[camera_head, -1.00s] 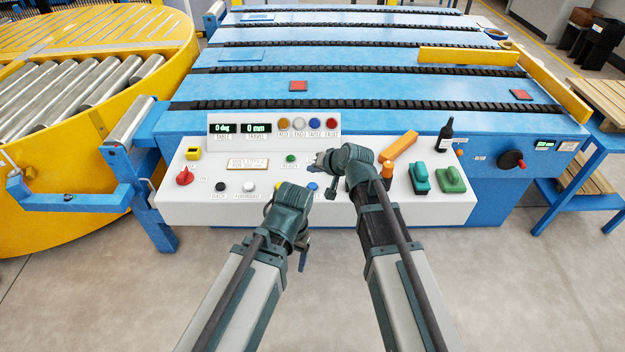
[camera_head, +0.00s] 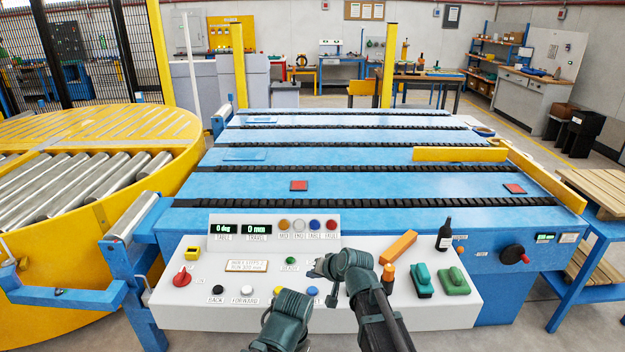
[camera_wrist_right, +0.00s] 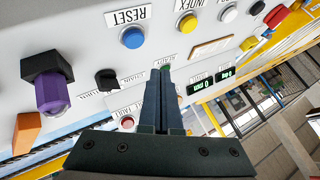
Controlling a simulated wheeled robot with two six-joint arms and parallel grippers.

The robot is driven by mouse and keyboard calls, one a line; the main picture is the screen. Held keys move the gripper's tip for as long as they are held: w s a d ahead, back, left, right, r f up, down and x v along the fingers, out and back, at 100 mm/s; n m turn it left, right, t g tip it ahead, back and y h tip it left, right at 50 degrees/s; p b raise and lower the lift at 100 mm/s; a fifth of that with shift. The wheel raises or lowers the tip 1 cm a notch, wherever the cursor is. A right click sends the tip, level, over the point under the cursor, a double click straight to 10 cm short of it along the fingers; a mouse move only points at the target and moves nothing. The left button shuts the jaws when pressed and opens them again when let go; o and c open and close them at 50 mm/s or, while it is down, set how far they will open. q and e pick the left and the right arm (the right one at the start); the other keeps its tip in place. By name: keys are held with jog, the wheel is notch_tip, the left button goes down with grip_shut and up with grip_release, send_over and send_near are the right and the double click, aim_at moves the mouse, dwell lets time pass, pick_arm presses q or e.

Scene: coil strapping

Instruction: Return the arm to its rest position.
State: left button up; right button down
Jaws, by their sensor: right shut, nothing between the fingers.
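My right gripper (camera_head: 322,268) is over the control panel (camera_head: 180,306) in the head view, left of the orange bar. In the right wrist view the right gripper's dark fingers (camera_wrist_right: 163,100) are shut together with nothing between them. Their tips overlap the edge of the green READY button (camera_wrist_right: 165,68) in that picture; I cannot tell if they touch it. My left arm's wrist (camera_head: 285,318) shows at the bottom of the head view, near the panel's front edge. The left gripper's fingers are not clearly seen.
The blue conveyor bed (camera_head: 345,187) lies behind, the yellow turntable (camera_head: 160,122) at left.

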jog(key=s+d+f+n+g+h, duration=0.2)
jog(key=s+d+f+g+h, duration=0.1)
jog(key=s, duration=0.9)
jog(key=s+d+f+n+g+h, duration=0.2)
jog(key=s+f+n+g+h, duration=0.1)
jog(key=s, duration=0.9)
jog(key=shift+s+d+g+h, duration=0.3)
jog(key=shift+s+d+g, duration=0.1)
jog(key=shift+g, duration=0.4)
